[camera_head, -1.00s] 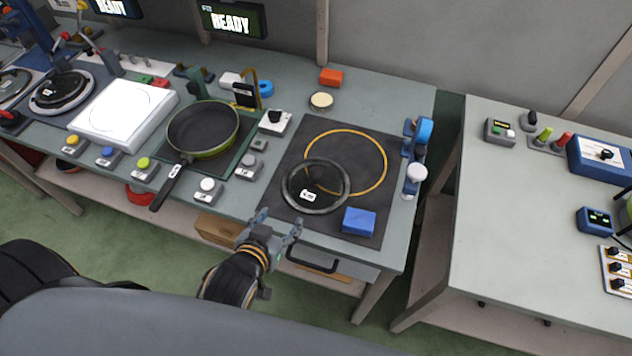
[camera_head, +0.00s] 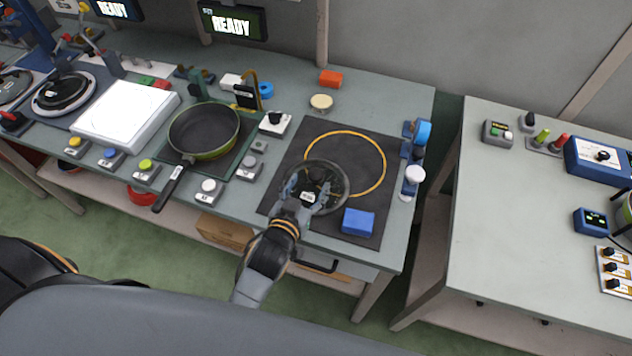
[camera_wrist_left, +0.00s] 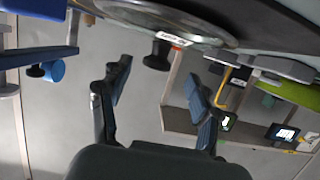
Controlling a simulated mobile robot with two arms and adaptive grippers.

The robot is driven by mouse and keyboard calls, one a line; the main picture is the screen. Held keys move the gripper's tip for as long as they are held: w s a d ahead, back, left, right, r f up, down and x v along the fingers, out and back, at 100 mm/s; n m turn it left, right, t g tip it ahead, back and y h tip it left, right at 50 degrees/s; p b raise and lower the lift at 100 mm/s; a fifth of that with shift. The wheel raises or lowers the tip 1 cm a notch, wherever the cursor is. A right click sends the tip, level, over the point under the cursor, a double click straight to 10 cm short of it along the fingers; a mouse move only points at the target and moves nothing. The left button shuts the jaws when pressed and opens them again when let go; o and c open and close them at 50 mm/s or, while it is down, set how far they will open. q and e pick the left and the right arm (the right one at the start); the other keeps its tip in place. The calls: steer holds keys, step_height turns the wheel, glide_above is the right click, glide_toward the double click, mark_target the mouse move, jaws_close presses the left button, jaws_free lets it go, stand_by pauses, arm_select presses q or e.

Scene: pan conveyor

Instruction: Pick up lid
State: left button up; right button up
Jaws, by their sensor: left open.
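The lid (camera_head: 338,202), a round see-through disc with a dark rim, lies on the dark mat (camera_head: 372,140) and overlaps the lower left of its yellow ring. My left gripper (camera_head: 306,186) is open over the lid's near-left part in the head view and partly hides it. In the left wrist view the lid (camera_wrist_left: 205,32) spans the top, and its dark knob (camera_wrist_left: 157,57) shows between and just beyond the open fingertips (camera_wrist_left: 157,72). I cannot tell whether the fingers touch the knob. My right gripper is not in view.
A blue block (camera_head: 358,222) sits on the mat close to the lid's right. A frying pan (camera_head: 204,130) rests to the left, with several button boxes near it. Blue fixtures (camera_head: 418,145) stand at the mat's right edge. A gap separates the right-hand table (camera_head: 500,230).

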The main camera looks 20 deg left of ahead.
mark_target(316, 173)
arm_select(q)
steer(key=x, duration=0.1)
steer(key=p+x, duration=0.1)
steer(key=x, duration=0.2)
steer(key=shift+w+d+r, duration=0.15)
steer(key=shift+w+r, duration=0.1)
steer(key=shift+w, duration=0.15)
steer(key=shift+w+f, duration=0.15)
steer(key=shift+w, duration=0.05)
steer(key=shift+s, duration=0.1)
steer(key=shift+c, duration=0.9)
jaws_close()
